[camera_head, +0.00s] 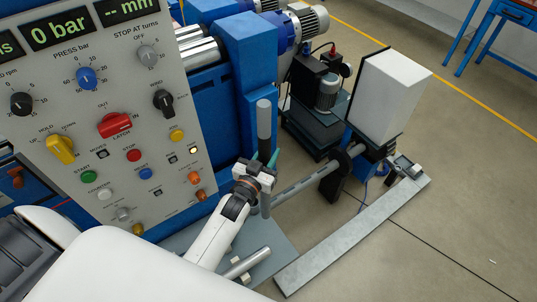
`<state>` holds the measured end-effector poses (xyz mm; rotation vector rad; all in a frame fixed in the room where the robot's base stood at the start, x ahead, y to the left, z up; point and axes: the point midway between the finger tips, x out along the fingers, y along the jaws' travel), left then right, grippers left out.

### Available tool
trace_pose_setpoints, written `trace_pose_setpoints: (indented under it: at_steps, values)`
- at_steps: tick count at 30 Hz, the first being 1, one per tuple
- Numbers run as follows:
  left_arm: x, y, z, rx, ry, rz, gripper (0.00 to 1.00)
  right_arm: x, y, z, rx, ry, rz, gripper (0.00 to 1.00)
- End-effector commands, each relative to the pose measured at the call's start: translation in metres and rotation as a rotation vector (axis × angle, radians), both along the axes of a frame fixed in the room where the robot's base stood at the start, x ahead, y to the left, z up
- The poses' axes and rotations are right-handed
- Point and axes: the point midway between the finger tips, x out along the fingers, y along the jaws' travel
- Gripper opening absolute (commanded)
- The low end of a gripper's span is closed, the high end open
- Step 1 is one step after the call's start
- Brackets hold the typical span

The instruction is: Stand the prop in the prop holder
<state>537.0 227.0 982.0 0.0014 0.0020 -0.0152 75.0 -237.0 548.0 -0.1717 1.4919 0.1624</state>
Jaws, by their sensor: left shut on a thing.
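The prop, a grey round rod (264,122), stands about upright beside the blue machine frame. My left gripper (262,175) is shut around the rod below its middle. The rod's lower end shows below the gripper, near the grey base plate. I cannot tell whether it touches the plate or is held above it. The prop holder is not clearly recognisable; the gripper and my white arm hide part of the area around the rod's foot. My right gripper is not in view.
A control panel (112,110) with knobs and buttons stands close on the left. A horizontal grey shaft (305,183) runs right from behind the gripper towards a white box (390,92). A short metal cylinder (245,263) lies low in front. A long grey floor plate (345,240) extends right; open floor lies beyond.

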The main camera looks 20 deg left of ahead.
Motion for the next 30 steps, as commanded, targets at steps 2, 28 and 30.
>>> trace_pose_setpoints:
  at_steps: [2,28,30]
  values:
    - [0.004,0.005,0.003,0.001,-0.007,-0.001,0.00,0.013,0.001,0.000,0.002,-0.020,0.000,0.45]
    - [0.037,0.060,0.003,0.001,-0.007,0.000,0.00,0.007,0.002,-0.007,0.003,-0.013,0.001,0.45]
    - [0.039,0.065,0.002,0.002,-0.007,0.000,0.00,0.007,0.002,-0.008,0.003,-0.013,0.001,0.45]
